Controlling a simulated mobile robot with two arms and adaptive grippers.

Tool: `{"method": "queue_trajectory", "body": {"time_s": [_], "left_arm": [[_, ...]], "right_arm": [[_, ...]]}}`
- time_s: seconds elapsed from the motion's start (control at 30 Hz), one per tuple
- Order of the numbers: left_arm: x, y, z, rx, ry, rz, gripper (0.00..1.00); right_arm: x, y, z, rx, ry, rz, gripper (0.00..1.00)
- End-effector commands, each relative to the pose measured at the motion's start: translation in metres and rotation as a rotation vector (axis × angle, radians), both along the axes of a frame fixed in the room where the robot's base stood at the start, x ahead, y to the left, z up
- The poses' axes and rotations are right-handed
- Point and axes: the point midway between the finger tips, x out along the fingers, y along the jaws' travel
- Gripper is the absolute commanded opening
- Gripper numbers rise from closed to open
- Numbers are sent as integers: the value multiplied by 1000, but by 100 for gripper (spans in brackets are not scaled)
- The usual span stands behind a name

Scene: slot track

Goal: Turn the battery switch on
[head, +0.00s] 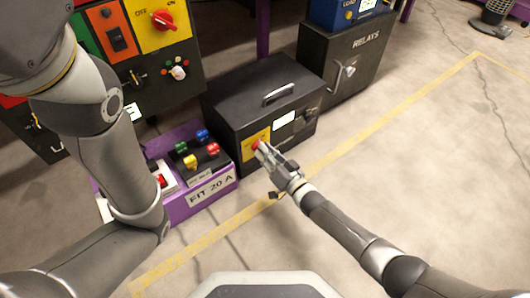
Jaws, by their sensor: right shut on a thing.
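A black box (265,88) with a grey handle stands on the floor at the centre. A small yellow plate (249,152) with a red switch knob (256,144) is on its front, next to a lit display. My right gripper (262,149) reaches in from the lower right and is shut on the red knob. Its fingers partly cover the knob, and I cannot read which way it is turned. My left arm fills the left side, but its gripper is out of view.
A purple tray (211,204) labelled "FIT 20 A" holds coloured fuses left of the black box. A panel with another red rotary switch (163,20) stands behind at the upper left. A "RELAYS" box (341,62) stands at the back right.

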Motion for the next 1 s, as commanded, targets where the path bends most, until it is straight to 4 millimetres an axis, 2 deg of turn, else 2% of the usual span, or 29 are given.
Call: {"method": "queue_trajectory", "body": {"time_s": [0.4, 1.0], "left_arm": [[0, 0, -3, 0, 0, 0, 0], [0, 0, -3, 0, 0, 0, 0]], "right_arm": [[0, -1, -2, 185, 136, 0, 0], [0, -1, -2, 225, 165, 0, 0]]}}
